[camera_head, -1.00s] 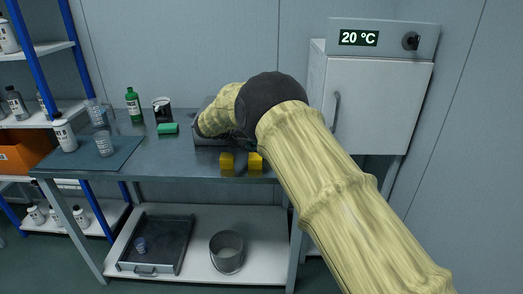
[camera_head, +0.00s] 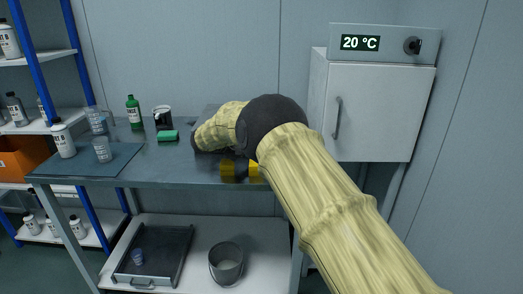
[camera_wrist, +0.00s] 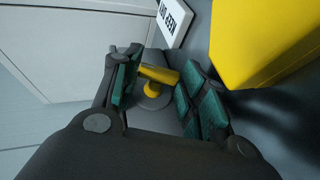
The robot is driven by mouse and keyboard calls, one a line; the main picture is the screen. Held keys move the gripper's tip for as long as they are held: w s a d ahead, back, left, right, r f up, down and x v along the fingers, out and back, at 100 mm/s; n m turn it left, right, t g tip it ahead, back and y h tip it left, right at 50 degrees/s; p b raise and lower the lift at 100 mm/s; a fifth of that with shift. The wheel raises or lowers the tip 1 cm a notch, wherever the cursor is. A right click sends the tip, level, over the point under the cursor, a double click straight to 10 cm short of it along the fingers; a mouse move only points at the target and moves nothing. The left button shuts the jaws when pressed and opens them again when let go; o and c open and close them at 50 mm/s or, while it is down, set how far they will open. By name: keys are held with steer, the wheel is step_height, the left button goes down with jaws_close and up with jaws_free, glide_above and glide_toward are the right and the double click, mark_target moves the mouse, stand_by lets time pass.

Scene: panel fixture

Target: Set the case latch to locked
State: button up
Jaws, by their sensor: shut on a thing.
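A yellow lever (camera_wrist: 158,74) on a round grey base (camera_wrist: 152,98) shows between my fingers in the wrist view; I take it for the case latch. My gripper (camera_wrist: 155,82), with green pads, is shut on this lever. In the head view my own arm hides the lever and most of my gripper. A grey case (camera_head: 211,110) on the bench is mostly hidden behind my arm. Whether the lever stands at locked cannot be told.
A large yellow block (camera_wrist: 265,38) and a white label plate (camera_wrist: 174,20) are close beside my fingers. The metal bench (camera_head: 190,165) holds a green bottle (camera_head: 134,112), a mug (camera_head: 162,118), a green sponge (camera_head: 168,136) and clear cups. A white cabinet (camera_head: 375,105) stands at right.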

steer(key=o, duration=1)
step_height(320, 180, up, 10)
